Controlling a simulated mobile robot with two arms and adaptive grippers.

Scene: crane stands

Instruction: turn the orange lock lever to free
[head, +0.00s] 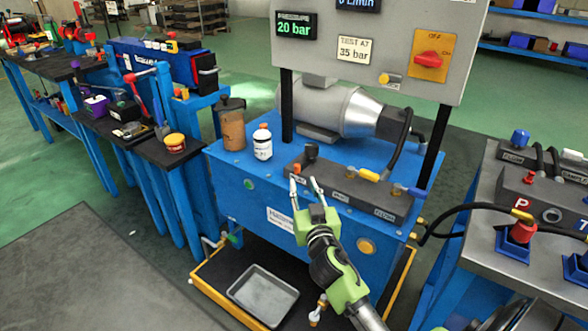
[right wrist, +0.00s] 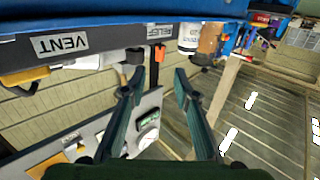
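A small orange part (head: 296,168), which looks like the lock lever, sits at the left end of the dark valve block (head: 345,190) on the blue power unit. Contact cannot be told. My left gripper is not in view.
A brown jug (head: 231,128) and a white bottle (head: 262,143) stand left of the block. The grey panel (head: 370,45) on black posts overhangs behind. Hoses and a second bench (head: 520,265) are at the right. A metal tray (head: 263,295) lies below.

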